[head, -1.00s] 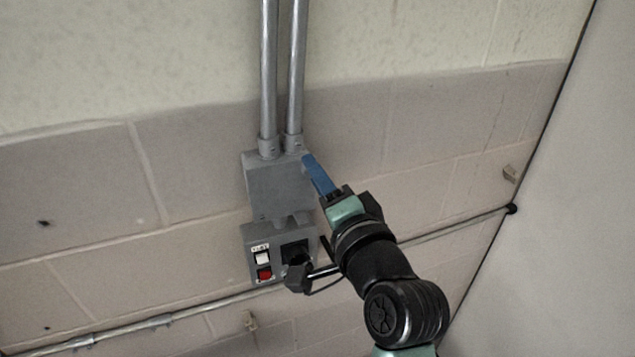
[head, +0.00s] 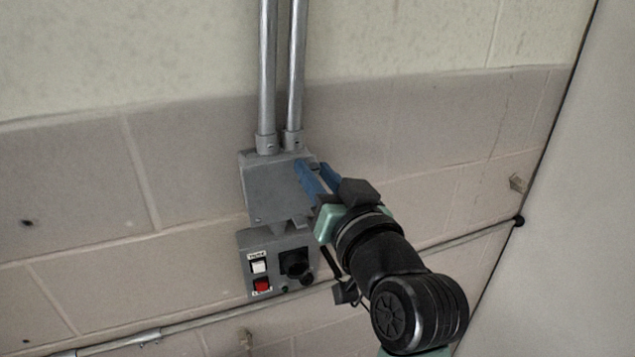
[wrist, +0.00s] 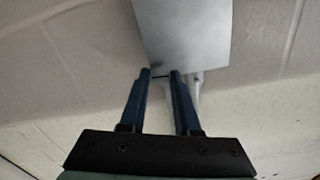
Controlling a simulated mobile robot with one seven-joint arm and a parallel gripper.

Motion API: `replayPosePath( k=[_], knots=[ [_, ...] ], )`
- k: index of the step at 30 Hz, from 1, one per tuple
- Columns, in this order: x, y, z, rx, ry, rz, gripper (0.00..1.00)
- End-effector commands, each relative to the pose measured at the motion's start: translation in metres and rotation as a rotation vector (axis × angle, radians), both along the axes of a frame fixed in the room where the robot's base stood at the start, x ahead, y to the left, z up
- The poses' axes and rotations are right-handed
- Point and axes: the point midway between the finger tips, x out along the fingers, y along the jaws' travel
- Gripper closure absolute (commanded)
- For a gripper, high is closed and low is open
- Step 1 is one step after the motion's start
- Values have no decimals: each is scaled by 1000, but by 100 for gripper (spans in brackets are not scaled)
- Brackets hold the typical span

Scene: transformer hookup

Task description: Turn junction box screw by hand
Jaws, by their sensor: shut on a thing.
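The grey junction box (head: 266,190) is fixed to the wall under two vertical conduits. It fills the top of the wrist view (wrist: 186,32). My gripper (head: 311,165) has its two blue fingers at the upper right corner of the box; the fingertips also show in the wrist view (wrist: 160,72) at the box's edge. They are shut on the junction box screw, with a narrow gap between them. The screw itself is hard to make out, mostly hidden by the fingers.
A control box (head: 272,262) with a white button (head: 259,267), a red button (head: 262,285) and a black knob (head: 295,262) hangs directly below. Two metal conduits (head: 282,75) rise above. A thin pipe (head: 190,325) runs along the wall behind my arm.

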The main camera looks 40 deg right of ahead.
Motion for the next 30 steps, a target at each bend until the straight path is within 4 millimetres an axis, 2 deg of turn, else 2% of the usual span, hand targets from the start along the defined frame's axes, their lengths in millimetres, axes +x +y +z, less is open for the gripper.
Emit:
replayPosePath(
  k=[21,30],
  knots=[
    [0,1,-1,-659,167,-2,100],
    [0,1,-1,-888,227,-2,100]
  ],
)
